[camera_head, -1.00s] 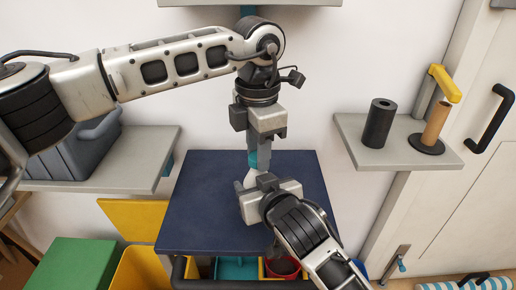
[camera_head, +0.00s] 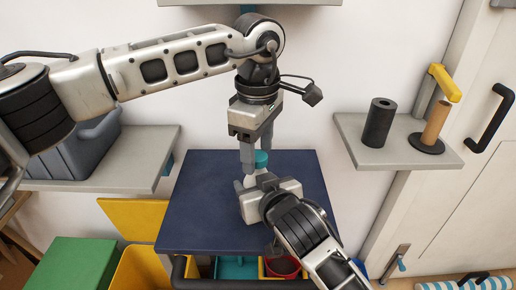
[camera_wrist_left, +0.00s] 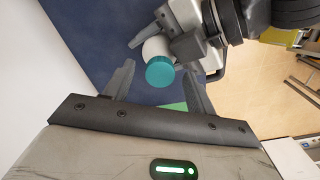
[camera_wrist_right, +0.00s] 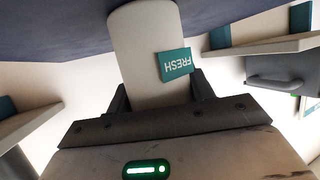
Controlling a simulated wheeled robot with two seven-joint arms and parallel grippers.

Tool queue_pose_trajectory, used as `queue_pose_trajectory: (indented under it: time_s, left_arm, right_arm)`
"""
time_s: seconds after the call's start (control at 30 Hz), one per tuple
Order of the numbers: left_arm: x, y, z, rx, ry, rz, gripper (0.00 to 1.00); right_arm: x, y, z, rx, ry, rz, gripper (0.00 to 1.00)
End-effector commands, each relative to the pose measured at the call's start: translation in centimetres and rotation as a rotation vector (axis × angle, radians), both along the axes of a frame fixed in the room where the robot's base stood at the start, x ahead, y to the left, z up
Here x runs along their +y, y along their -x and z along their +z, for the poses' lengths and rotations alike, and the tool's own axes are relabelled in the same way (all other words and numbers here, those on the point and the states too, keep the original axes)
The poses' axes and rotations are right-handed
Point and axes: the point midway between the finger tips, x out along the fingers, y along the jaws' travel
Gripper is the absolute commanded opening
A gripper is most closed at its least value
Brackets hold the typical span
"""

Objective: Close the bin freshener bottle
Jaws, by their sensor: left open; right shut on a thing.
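The freshener bottle (camera_head: 250,180) is white with a teal cap (camera_head: 261,158) on its top. My right gripper (camera_head: 252,187) is shut on the bottle's body over the blue table. In the right wrist view the bottle (camera_wrist_right: 142,45) stands between the fingers, its teal FRESH label (camera_wrist_right: 174,64) in sight. My left gripper (camera_head: 257,158) points down at the cap from above, open. In the left wrist view the cap (camera_wrist_left: 160,72) shows between the spread fingers, apart from them. How tightly the cap sits cannot be told.
The dark blue table (camera_head: 205,210) is otherwise clear on top. Coloured bins stand below its front edge. A right shelf (camera_head: 372,153) holds a black roll (camera_head: 379,123) and a brown tube on a stand (camera_head: 434,128). A grey crate (camera_head: 80,150) sits on the left shelf.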

Motion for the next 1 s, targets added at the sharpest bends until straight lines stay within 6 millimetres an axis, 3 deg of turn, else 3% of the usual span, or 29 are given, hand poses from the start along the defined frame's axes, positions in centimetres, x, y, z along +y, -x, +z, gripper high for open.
queue_pose_trajectory:
  time_s: [0.53, 0.7, 1.0]
  left_arm:
    - [0.0, 0.0, 10.1, -0.003, 0.000, -0.002, 0.56]
    - [0.0, 0.1, 11.5, 0.000, 0.001, -0.001, 0.56]
    - [0.0, 0.1, 11.7, 0.000, 0.001, -0.002, 0.56]
  right_arm:
    - [0.0, 0.0, 0.0, 0.001, 0.000, 0.000, 0.00]
    - [0.0, 0.0, 0.0, 0.001, 0.000, 0.000, 0.00]
    - [0.0, 0.0, 0.0, 0.001, 0.000, 0.000, 0.00]
